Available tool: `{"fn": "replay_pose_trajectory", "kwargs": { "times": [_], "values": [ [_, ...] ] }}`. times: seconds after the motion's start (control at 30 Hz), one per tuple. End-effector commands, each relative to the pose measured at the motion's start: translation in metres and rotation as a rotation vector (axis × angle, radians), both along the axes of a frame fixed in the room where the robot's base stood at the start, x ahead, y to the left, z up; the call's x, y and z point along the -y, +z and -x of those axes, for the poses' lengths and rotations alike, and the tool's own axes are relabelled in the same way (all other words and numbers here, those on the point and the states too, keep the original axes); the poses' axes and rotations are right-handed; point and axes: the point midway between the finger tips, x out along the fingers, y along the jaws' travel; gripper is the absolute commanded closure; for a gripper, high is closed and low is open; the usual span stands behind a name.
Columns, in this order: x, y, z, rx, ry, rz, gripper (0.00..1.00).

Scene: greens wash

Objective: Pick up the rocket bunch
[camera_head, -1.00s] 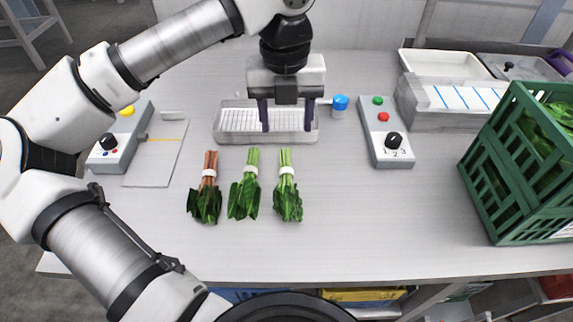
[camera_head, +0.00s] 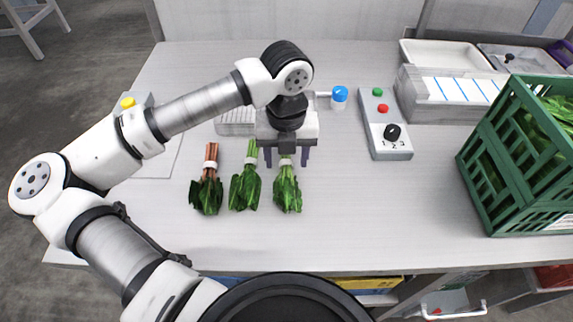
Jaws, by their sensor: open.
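Three leafy bunches lie in a row on the table, stems pointing away and leaves toward me. The left bunch (camera_head: 207,190) has reddish stems, the middle bunch (camera_head: 245,187) has green stems, and the right bunch (camera_head: 288,194) has pale green stems and dark leaves. No label shows which is the rocket. Each has a pale band. My gripper (camera_head: 287,160) is open and empty, pointing down, its fingers apart on either side of the right bunch's stems. The gripper body hides the stem tops. I cannot tell its exact height above the table.
A wire-mesh tray (camera_head: 232,123) lies behind, partly hidden by my arm. A blue-capped tap (camera_head: 340,95) and a control box (camera_head: 387,133) stand to its right. A green crate (camera_head: 515,165) of greens stands far right. The table's (camera_head: 380,215) front right area is clear.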

Motion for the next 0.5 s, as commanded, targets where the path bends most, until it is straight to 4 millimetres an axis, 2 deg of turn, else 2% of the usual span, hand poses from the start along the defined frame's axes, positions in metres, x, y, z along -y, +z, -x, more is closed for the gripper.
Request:
{"fn": "replay_pose_trajectory", "kwargs": {
  "times": [0.17,0.4,0.5],
  "values": [
    [0.000,-0.018,0.000,-0.001,-0.001,0.002,0.45],
    [0.000,-0.021,0.000,0.002,-0.001,0.000,0.45],
    [0.000,-0.021,0.000,0.001,-0.001,0.000,0.57]
  ]
}}
